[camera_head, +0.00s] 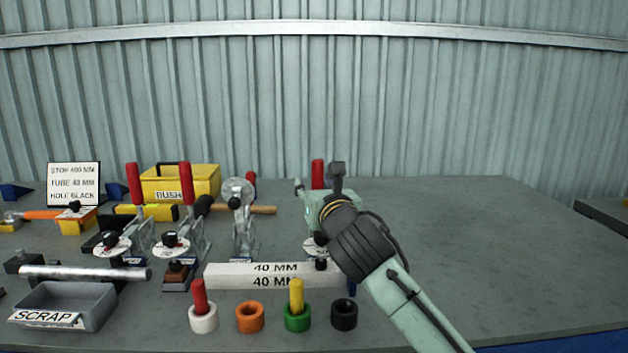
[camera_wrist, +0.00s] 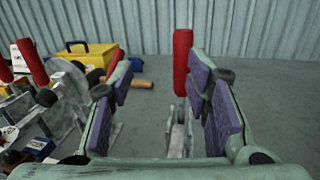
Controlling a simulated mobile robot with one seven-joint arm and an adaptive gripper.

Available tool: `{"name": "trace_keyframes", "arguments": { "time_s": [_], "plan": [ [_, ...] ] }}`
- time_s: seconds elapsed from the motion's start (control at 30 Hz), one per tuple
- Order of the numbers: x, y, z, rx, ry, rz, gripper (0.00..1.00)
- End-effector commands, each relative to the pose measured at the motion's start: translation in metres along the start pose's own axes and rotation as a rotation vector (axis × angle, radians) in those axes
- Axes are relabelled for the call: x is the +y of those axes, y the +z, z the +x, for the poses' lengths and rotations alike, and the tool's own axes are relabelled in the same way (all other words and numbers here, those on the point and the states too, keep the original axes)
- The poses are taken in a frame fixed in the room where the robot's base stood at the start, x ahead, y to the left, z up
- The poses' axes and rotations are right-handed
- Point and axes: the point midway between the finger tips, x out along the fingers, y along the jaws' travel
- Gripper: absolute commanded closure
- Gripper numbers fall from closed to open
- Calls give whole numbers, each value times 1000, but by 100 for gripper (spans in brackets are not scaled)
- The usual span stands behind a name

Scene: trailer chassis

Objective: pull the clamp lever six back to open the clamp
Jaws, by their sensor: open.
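A clamp lever with a red handle (camera_head: 318,173) stands upright at the right end of the row of clamps, partly hidden behind my gripper in the head view. I cannot read its number. In the wrist view the same red handle (camera_wrist: 182,62) shows between my fingers, close to the right one, above the grey metal clamp (camera_wrist: 180,135). My gripper (camera_head: 318,183) is open and empty, with its fingers on either side of the handle's line of sight in the wrist view (camera_wrist: 158,85). I cannot tell whether the handle is between the pads in depth.
More clamps with red levers (camera_head: 135,185) stand to the left. A yellow box (camera_head: 180,182) and a hammer (camera_head: 262,209) lie behind. A 40 MM block (camera_head: 235,277), a scrap tray (camera_head: 68,300) and several coloured rings (camera_head: 250,318) are in front. The table's right side (camera_head: 480,240) is clear.

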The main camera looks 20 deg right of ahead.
Motion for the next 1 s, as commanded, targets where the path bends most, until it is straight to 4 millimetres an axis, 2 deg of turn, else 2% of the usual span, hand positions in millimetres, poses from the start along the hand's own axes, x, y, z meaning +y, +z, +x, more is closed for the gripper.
{"name": "trace_keyframes", "arguments": {
  "time_s": [0.03,0.13,0.27,0.7,0.83,1.0],
  "plan": [
    [-16,-4,-3,13,-30,-32,56],
    [-28,-6,-3,28,-54,-62,56],
    [-29,-6,11,30,-53,-62,56],
    [-32,-7,88,28,-53,-61,56],
    [-33,-8,99,27,-53,-61,56],
    [-34,-9,103,26,-53,-62,56]
  ]
}}
